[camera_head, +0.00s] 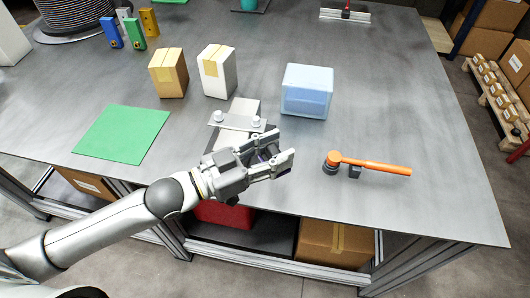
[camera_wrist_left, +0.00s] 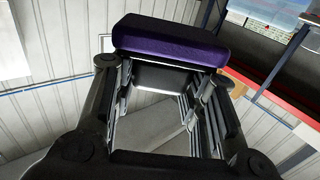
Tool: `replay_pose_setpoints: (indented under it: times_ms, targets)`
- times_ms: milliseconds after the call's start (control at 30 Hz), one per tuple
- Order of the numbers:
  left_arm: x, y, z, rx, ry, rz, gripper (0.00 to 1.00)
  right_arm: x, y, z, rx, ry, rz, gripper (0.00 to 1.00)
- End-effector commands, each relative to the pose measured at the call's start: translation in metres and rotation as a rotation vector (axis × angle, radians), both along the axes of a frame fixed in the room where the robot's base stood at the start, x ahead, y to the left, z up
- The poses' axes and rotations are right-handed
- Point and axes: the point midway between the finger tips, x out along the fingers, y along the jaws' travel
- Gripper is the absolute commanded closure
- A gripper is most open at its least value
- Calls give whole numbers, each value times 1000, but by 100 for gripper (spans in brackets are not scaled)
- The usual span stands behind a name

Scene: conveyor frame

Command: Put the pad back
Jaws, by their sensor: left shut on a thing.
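My left gripper (camera_head: 281,149) is over the front part of the grey table, its fingers pointing right. It is shut on a dark purple pad, of which only a small part (camera_head: 262,156) shows between the fingers. In the left wrist view the purple pad (camera_wrist_left: 170,40) lies across the fingertips as a rounded block. Just behind the gripper is a grey metal fixture (camera_head: 238,122) with a cross plate and two round knobs; the gripper hides its front part. My right gripper is not in view.
A lidded clear blue box (camera_head: 307,91) stands behind and right of the gripper. An orange-handled hammer (camera_head: 375,166) lies to the right. Two cartons (camera_head: 168,74) (camera_head: 218,72) stand behind. A flat green mat (camera_head: 122,134) lies left. The table's right side is clear.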

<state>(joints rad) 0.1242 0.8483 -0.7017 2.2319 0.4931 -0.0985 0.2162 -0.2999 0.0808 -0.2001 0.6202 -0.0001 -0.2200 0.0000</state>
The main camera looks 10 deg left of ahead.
Motion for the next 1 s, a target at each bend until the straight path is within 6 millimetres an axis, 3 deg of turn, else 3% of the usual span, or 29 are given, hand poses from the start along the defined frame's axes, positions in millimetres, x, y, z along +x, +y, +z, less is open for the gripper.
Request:
replay_pose_setpoints:
  times_ms: [600,1000]
  targets:
    - [12,-25,9,0,-5,-160,88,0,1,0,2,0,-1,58]
    - [15,-29,9,4,-2,-196,88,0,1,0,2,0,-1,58]
